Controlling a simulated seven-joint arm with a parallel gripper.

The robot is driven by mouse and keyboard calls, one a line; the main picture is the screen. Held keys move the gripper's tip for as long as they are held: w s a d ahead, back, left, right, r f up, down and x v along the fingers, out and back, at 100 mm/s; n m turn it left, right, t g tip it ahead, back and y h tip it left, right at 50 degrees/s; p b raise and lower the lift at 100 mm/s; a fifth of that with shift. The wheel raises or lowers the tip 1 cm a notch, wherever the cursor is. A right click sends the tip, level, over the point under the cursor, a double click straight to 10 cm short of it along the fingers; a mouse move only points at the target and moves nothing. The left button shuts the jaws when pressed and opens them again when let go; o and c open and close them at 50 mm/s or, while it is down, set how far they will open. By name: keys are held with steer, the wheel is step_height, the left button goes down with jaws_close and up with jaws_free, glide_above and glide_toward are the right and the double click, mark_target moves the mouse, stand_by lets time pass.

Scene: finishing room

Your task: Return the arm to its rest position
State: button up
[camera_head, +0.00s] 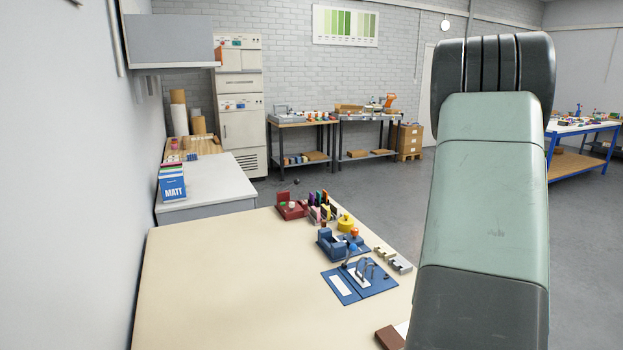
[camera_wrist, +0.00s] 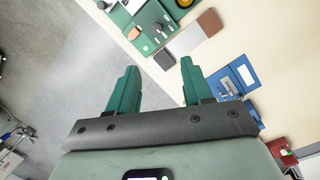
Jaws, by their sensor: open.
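My arm (camera_head: 485,190) rises large along the right side of the head view, with its dark joint at the top. My gripper is not visible in the head view. In the wrist view my gripper (camera_wrist: 155,85) shows two green fingers set well apart, with nothing between them. The fingers point towards the floor and the edge of the cream table (camera_wrist: 275,55). They appear to touch nothing. How high the gripper is above the table is hard to tell.
The cream table (camera_head: 210,290) holds a blue board (camera_head: 360,281), a blue fixture (camera_head: 338,243), a red block (camera_head: 290,206) and a yellow round item (camera_head: 346,222). Its left part is bare. In the wrist view a green fixture (camera_wrist: 150,30) stands near the table edge. Workbenches stand farther back.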

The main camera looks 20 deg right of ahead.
steer(key=w+a+r+n+t+h, duration=0.1)
steer(key=a+r, duration=0.3)
steer(key=a, duration=0.4)
steer(key=a+r+n+t, duration=0.15)
steer(key=a+r, duration=0.25)
steer(key=a, duration=0.5)
steer(key=w+a+r+n+t+h, duration=0.1)
steer(key=a+r, duration=0.4)
steer(key=a, duration=0.3)
steer(key=s+a+f+n+t+y, duration=0.1)
steer(key=s+a+t, duration=0.1)
steer(key=s+a, duration=0.5)
steer(key=s+a+n+t, duration=0.2)
steer(key=s+a, duration=0.5)
steer(key=a, duration=0.5)
steer(key=shift+s+f+y, duration=0.15)
steer(key=shift+f+y, duration=0.25)
steer(key=shift+o, duration=0.2)
